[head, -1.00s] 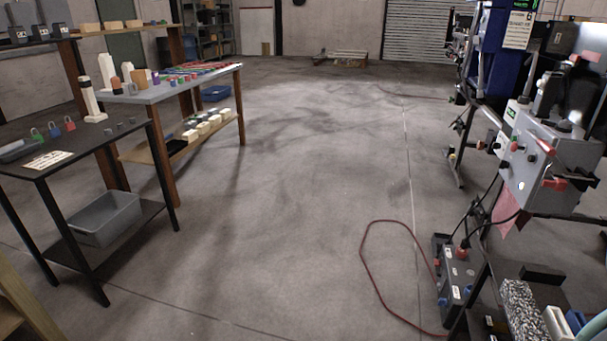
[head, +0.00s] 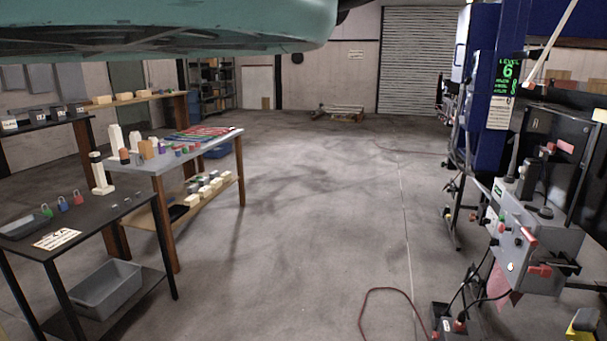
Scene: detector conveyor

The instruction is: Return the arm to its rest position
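My gripper is not in view. A large teal rounded shape with a dark grey underside fills the top left and middle of the head view. It looks like part of my own arm, but I cannot tell which link. Nothing shows of the gripper's fingers or of anything held.
A black table (head: 106,222) with padlocks and a grey bin (head: 105,288) below stands at left, beside a grey-topped workbench (head: 222,141). Grey and blue machinery (head: 535,228) stands at right. A red cable (head: 375,292) lies on the floor. The middle floor is clear.

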